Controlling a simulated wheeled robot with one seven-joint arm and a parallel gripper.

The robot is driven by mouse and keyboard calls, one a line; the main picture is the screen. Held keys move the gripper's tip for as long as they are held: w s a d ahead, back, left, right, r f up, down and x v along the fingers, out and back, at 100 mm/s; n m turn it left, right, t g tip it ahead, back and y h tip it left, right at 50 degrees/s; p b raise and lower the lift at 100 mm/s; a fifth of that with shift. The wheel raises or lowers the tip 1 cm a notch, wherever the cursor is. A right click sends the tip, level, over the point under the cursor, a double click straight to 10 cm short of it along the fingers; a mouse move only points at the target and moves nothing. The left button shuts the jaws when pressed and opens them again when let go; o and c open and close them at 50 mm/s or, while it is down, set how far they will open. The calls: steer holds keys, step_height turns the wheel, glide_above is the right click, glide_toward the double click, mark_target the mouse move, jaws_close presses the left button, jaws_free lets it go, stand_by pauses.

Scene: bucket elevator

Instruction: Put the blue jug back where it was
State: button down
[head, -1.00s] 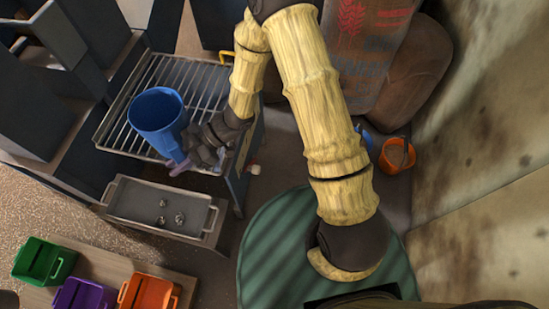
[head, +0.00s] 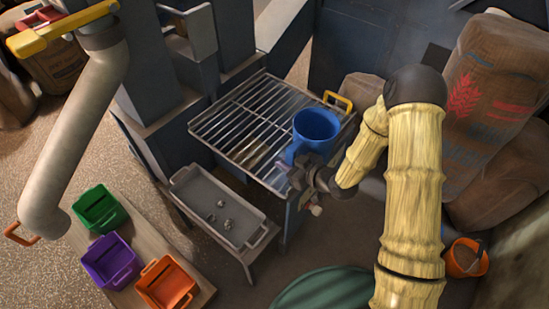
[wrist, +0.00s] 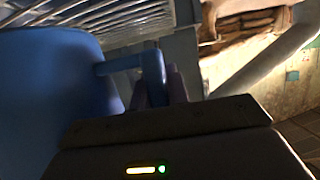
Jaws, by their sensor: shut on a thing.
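The blue jug (head: 318,128) is upright at the right end of the metal grate (head: 232,112) in the head view. I cannot tell whether it rests on the bars or hangs just above them. My gripper (head: 290,171) is at the jug's near left side, shut on its handle. In the wrist view the jug's body (wrist: 50,85) fills the left side, and its handle (wrist: 154,75) runs down between the fingers, which are mostly hidden.
A grey tray (head: 187,208) with several small metal pieces stands in front of the grate. Green (head: 98,208), purple (head: 110,260) and orange (head: 167,284) bins sit on a board at lower left. A yellow handle (head: 338,101) is behind the jug. Sacks (head: 500,95) stand at right.

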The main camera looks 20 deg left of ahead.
steer(key=w+d+f+m+t+h, duration=0.1)
steer(key=w+d+f+m, duration=0.1)
steer(key=d, duration=0.1)
steer(key=w+d+f+m+t+h+b, duration=0.1)
steer(key=w+d+f+m+t+h, duration=0.1)
steer(key=w+d, duration=0.1)
steer(key=w+d+f+m+t+h+b, duration=0.1)
steer(key=w+d+f+m+t, duration=0.1)
steer(key=d, duration=0.2)
steer(key=shift+w+d+f+h, duration=0.15)
steer(key=shift+d+f+h, duration=0.15)
steer(key=shift+d+f, duration=0.1)
steer(key=w+d+f+m+t+h+b, duration=0.1)
steer(key=d+f+m+h, duration=0.2)
steer(key=d, duration=0.5)
steer(key=w+d+f+m+t+h+b, duration=0.1)
steer(key=d+f+m+h, duration=0.2)
steer(key=d, duration=0.5)
steer(key=shift+w+d+m+t+h+b, duration=0.3)
steer(key=shift+m+h+b, duration=0.1)
steer(key=shift+h, duration=0.3)
